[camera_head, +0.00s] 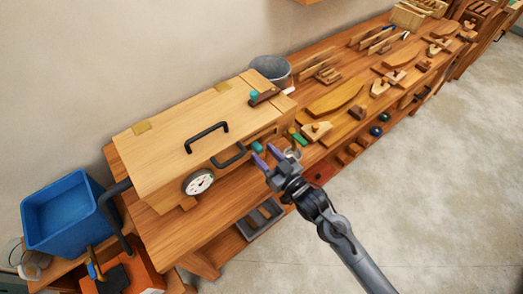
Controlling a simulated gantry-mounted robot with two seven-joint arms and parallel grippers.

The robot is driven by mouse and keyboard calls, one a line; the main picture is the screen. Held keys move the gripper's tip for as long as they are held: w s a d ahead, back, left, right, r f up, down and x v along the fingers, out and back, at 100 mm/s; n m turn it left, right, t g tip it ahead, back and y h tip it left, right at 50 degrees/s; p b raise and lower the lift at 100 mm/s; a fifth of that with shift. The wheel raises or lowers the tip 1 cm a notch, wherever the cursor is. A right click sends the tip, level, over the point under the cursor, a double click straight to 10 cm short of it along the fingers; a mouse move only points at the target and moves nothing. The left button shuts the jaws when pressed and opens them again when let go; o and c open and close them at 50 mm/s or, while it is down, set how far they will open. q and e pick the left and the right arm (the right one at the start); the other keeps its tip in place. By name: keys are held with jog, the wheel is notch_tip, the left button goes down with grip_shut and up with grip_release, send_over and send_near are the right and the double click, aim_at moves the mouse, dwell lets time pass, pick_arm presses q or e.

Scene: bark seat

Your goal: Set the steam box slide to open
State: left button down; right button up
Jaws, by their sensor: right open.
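The steam box (165,140) is a long pale wooden box on the bench, with two black handles and a round white gauge (198,182) on its front. A small brown slide piece (262,96) with a teal end sits on top at its right end. A teal knob (257,146) shows low on the front, right of the lower handle. I cannot tell which of these is the slide the task names. Contact cannot be made out. My left gripper is out of view.
A blue bin (68,212) stands left of the box, with a black hose beside it. A grey bucket (270,70) stands behind the box's right end. Wooden boards and tools (335,98) cover the bench to the right. Open floor (420,190) lies in front.

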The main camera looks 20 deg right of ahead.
jog(key=shift+x, duration=1.05)
jog(key=shift+c, duration=0.2)
grip_shut()
jog(key=shift+d, duration=0.1)
